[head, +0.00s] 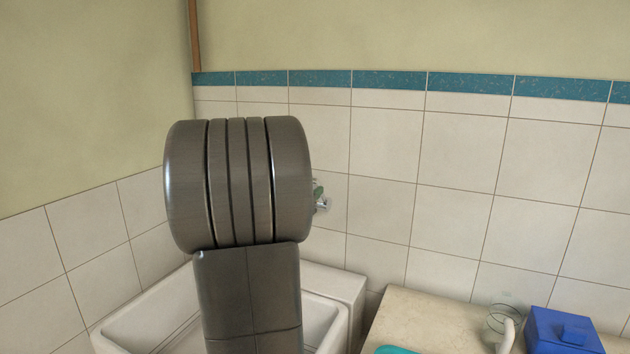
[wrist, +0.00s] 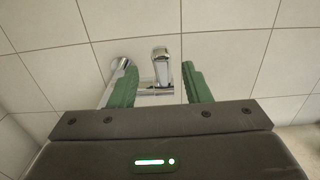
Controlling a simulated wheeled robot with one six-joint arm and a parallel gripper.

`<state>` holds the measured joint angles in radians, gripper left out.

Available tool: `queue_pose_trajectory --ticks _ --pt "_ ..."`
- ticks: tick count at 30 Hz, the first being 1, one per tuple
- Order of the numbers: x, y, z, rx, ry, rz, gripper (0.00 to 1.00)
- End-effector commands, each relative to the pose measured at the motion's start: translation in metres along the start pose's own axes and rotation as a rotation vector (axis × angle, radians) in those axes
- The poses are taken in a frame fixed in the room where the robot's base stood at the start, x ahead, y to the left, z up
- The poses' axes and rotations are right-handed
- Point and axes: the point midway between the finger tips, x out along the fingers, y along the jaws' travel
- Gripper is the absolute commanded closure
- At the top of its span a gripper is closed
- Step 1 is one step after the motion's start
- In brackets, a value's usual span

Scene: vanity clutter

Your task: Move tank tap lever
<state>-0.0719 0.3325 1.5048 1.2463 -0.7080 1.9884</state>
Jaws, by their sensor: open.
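The chrome wall tap shows in the wrist view, with its upright tap lever (wrist: 162,66) between my fingers and a round wall fitting (wrist: 121,63) at the left. My gripper (wrist: 157,70) is open, with one green finger on each side of the lever. The left finger overlaps part of the tap's piping. I cannot tell whether either finger touches the lever. In the head view, my arm hides most of the tap; only a small chrome end (head: 322,204) shows, beside a bit of green finger.
A white sink (head: 355,290) stands below the tap, partly behind my arm. To its right, a beige counter (head: 420,315) holds a blue box (head: 562,332), a clear glass (head: 500,318) and a teal item (head: 400,350). The tiled wall (head: 460,150) is close behind the tap.

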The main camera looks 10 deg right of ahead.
Motion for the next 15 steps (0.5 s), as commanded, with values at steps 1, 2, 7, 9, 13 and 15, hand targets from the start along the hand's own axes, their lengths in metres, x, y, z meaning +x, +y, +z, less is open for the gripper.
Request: queue_pose_trajectory --ticks 1,2,7,9,13,15 --pt "0.011 -0.001 0.001 -0.002 0.002 -0.004 0.56" --pt "0.016 -0.001 0.002 -0.002 0.001 -0.004 0.56" --pt "0.041 -0.001 0.001 -0.001 0.001 -0.003 0.56" --pt "0.048 0.0 0.001 -0.001 0.0 -0.001 0.56" --pt "0.056 0.0 0.0 -0.002 0.001 0.0 0.56" --pt "0.057 0.0 0.0 -0.001 0.0 0.0 0.56"
